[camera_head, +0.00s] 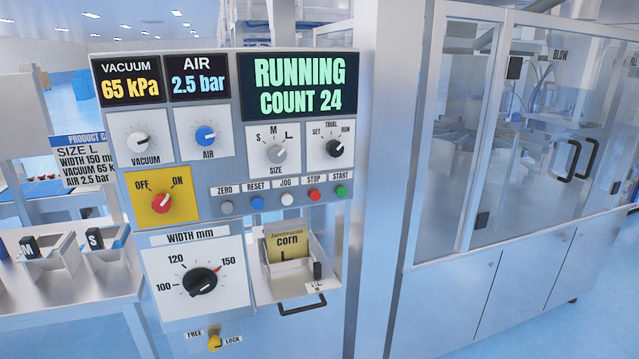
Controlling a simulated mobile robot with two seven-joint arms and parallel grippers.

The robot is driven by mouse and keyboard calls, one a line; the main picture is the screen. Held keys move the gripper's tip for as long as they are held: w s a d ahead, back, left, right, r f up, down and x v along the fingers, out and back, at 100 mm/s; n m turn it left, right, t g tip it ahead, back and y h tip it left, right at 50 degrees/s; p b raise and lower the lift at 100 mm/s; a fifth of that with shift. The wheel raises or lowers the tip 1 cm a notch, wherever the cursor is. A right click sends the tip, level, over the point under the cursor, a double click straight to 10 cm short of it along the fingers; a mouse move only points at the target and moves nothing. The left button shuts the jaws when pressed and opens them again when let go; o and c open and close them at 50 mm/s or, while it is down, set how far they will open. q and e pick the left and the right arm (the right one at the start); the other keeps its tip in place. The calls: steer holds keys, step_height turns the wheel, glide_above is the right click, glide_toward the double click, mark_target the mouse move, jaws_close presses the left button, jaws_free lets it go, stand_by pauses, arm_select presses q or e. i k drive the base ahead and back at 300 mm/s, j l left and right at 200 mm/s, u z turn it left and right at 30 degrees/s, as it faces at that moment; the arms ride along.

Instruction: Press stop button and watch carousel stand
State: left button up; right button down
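The red stop button (314,195) sits under its STOP label on the grey control panel (240,165), between the white jog button (287,199) and the green start button (341,191). The display (298,85) reads RUNNING, COUNT 24. The carousel (560,130) seems to be the blurred machinery behind the clear doors at the right; its details and motion cannot be told. Neither of my grippers is in view, and nothing touches the buttons.
The width dial (201,281) is at the lower left. A side table (60,290) with bins stands left. The space before the panel is clear.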

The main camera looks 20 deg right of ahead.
mark_target(314, 196)
steer(key=i+l, duration=0.25)
steer(key=i, duration=0.25)
steer(key=i+l, duration=0.25)
steer(key=i, duration=0.3)
